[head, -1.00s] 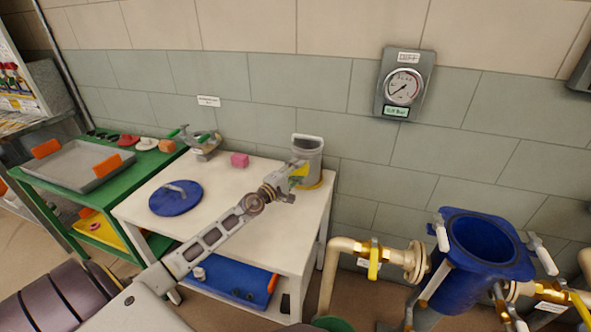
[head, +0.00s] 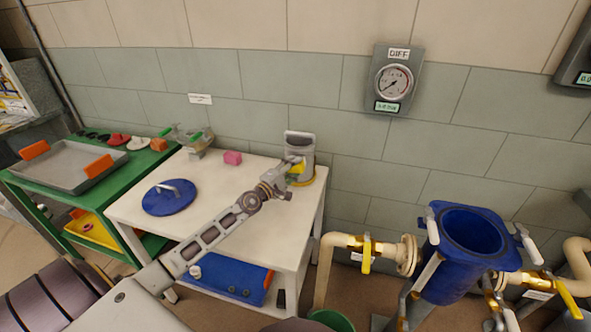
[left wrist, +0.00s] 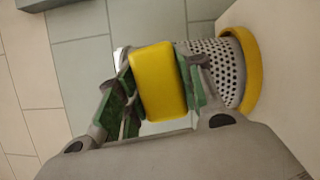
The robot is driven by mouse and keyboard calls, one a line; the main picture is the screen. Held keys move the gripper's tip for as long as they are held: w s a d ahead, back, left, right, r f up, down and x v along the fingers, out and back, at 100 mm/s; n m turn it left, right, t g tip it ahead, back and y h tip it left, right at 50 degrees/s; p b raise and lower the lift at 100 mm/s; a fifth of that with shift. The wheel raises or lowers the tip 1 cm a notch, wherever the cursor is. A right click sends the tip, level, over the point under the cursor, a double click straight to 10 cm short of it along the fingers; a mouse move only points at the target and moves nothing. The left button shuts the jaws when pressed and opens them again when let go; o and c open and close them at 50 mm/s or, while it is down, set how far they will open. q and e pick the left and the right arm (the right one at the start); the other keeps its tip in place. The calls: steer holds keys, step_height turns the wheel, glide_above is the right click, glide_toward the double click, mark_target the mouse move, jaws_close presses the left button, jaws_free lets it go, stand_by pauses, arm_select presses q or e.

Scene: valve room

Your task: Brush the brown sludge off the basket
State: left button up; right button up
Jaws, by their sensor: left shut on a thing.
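The basket (head: 301,146) is a grey cylinder standing upright at the back right corner of the white table, with a yellow ring round its foot. The left wrist view shows its perforated wall (left wrist: 227,75) and the yellow ring. My left gripper (head: 285,177) is in front of the basket, shut on a yellow block (left wrist: 158,82), which looks like the back of the brush. Its bristles are hidden. The block overlaps the basket in view; I cannot tell whether they touch. I cannot make out brown sludge on the visible wall. My right gripper is not in view.
A green bench (head: 118,177) with a grey tray (head: 66,172) stands left. A blue vessel (head: 450,265) with pipes and yellow-handled valves stands right. A gauge (head: 394,82) hangs on the wall.

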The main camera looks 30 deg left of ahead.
arm_select(q)
steer(key=shift+s+a+b, duration=0.15)
steer(key=shift+a+b, duration=0.5)
steer(key=shift+a, duration=0.35)
steer(key=shift+d, duration=0.1)
steer(key=shift+w+d+r+p, duration=0.1)
steer(key=shift+w+d+p, duration=0.15)
steer(key=shift+d+p, duration=0.75)
steer(key=shift+w+d, duration=0.1)
steer(key=shift+d, duration=0.2)
steer(key=shift+a, duration=0.1)
steer(key=shift+s+a+f+b, duration=0.2)
steer(key=shift+a+b, duration=0.45)
steer(key=shift+a, duration=0.1)
steer(key=shift+s+a+r+b, duration=0.1)
steer(key=shift+a+b, duration=0.25)
steer(key=shift+a, duration=0.2)
steer(key=shift+d, duration=0.15)
